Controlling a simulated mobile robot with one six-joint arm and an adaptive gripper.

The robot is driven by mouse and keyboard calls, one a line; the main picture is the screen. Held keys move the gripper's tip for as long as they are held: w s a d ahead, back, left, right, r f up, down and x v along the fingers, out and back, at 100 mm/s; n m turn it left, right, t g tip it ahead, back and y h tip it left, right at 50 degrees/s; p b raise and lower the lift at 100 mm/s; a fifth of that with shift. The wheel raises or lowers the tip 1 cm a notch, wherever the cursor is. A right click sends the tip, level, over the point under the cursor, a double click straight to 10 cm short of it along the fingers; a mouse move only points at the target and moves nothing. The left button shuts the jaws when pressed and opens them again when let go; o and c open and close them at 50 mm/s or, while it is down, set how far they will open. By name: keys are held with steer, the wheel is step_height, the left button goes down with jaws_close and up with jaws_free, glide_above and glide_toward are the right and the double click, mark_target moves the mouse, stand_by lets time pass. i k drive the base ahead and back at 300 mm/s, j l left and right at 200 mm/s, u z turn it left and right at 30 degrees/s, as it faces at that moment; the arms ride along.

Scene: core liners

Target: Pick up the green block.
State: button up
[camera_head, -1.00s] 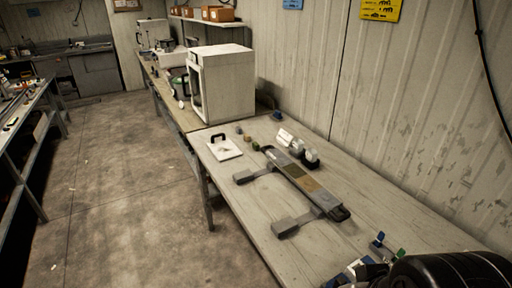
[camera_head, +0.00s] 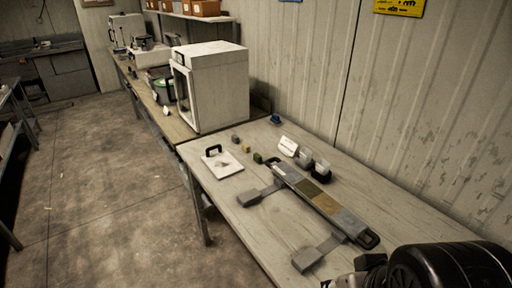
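The small green block (camera_head: 257,158) stands on the pale workbench (camera_head: 360,193), near the left end of a long core liner tray (camera_head: 326,204). A yellowish block (camera_head: 246,149) and a grey block (camera_head: 235,139) lie just behind it in a loose row. The green block is unobstructed and nothing touches it from above. A black part of my arm fills the bottom right corner, well away from the block. My gripper's fingers do not show.
A white board with a black handle (camera_head: 223,164) lies left of the blocks. A white card (camera_head: 288,146) and clear-and-black holders (camera_head: 319,168) stand to their right. A large white box-shaped machine (camera_head: 217,92) stands behind. Open floor (camera_head: 100,205) lies left of the bench.

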mark_target(257, 158)
steer(key=i+j+z, duration=0.1)
steer(key=i+j, duration=0.2)
steer(key=i+j+z, duration=0.1)
steer(key=i+j, duration=0.2)
steer(key=j, duration=0.15)
steer(key=i+j+z, duration=0.1)
steer(key=i+j, duration=0.15)
steer(key=j, duration=0.2)
steer(key=i+j+z, duration=0.1)
steer(key=i+j, duration=0.2)
steer(key=j, duration=0.15)
steer(key=i+j+z, duration=0.1)
steer(key=j, duration=0.35)
steer(key=i+j+z, duration=0.1)
steer(key=i+j, duration=0.25)
steer(key=j, duration=0.15)
steer(key=i+j+z, duration=0.1)
steer(key=j, duration=0.4)
steer(key=i+j+z, duration=0.1)
steer(key=i+j, duration=0.2)
steer(key=j, duration=0.2)
